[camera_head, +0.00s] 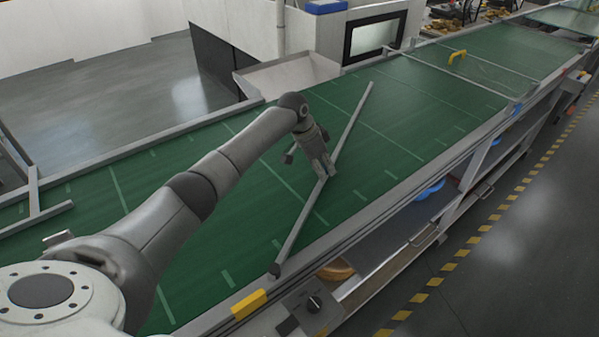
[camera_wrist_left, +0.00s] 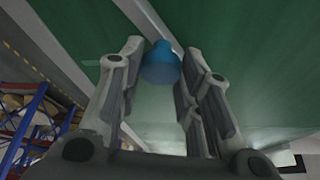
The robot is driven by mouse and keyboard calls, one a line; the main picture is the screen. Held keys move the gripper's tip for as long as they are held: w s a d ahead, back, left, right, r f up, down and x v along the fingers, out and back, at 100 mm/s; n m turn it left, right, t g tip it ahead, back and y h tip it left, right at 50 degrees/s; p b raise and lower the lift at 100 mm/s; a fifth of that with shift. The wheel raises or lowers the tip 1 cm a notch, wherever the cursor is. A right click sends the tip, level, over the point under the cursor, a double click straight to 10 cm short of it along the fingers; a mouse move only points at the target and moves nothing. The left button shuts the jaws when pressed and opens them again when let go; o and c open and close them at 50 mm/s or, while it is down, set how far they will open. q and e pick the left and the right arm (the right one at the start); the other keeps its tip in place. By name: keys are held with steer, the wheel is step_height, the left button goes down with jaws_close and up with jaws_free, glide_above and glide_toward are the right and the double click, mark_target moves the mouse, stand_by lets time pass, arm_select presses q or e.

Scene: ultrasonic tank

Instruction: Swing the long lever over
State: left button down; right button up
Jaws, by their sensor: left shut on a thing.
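The long lever (camera_head: 298,226) is a straight grey bar lying diagonally across the green belt, from a dark end at the near rail up to the far side. My left gripper (camera_head: 325,172) reaches down onto it near its middle. In the left wrist view, the fingers of my left gripper (camera_wrist_left: 160,80) stand on both sides of a blue knob (camera_wrist_left: 160,66), in line with the grey bar behind it. The gripper is shut on this knob of the lever. The knob is hidden in the head view. My right gripper is not in view.
The green belt (camera_head: 400,120) is clear on both sides of the lever. A yellow block (camera_head: 249,304) and a control box with a black dial (camera_head: 314,304) sit at the near rail. A clear-panelled frame with a yellow handle (camera_head: 457,57) stands farther along the belt.

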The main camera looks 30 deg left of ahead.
arm_select(q)
steer(key=d+m, duration=0.2)
steer(key=d, duration=0.3)
steer(key=s+d+m+g+h, duration=0.1)
steer(key=d+m, duration=0.1)
steer(key=d, duration=0.3)
steer(key=d+m, duration=0.1)
steer(key=d, duration=0.4)
steer(key=shift+s+d+r+m+g+p, duration=0.1)
steer(key=shift+s+d+m+g+p, duration=0.2)
steer(key=shift+s+d+m+g, duration=0.1)
steer(key=shift+s+d, duration=0.1)
steer(key=shift+d, duration=0.2)
steer(key=c, duration=1)
jaws_free()
steer(key=shift+s+d, duration=0.1)
steer(key=shift+d, duration=0.1)
steer(key=shift+c, duration=0.2)
steer(key=shift+a, duration=0.15)
steer(key=shift+a+r, duration=0.1)
steer(key=shift+r, duration=0.05)
steer(key=v, duration=1.1)
steer(key=shift+a+r, duration=0.15)
steer(key=shift+r, duration=0.05)
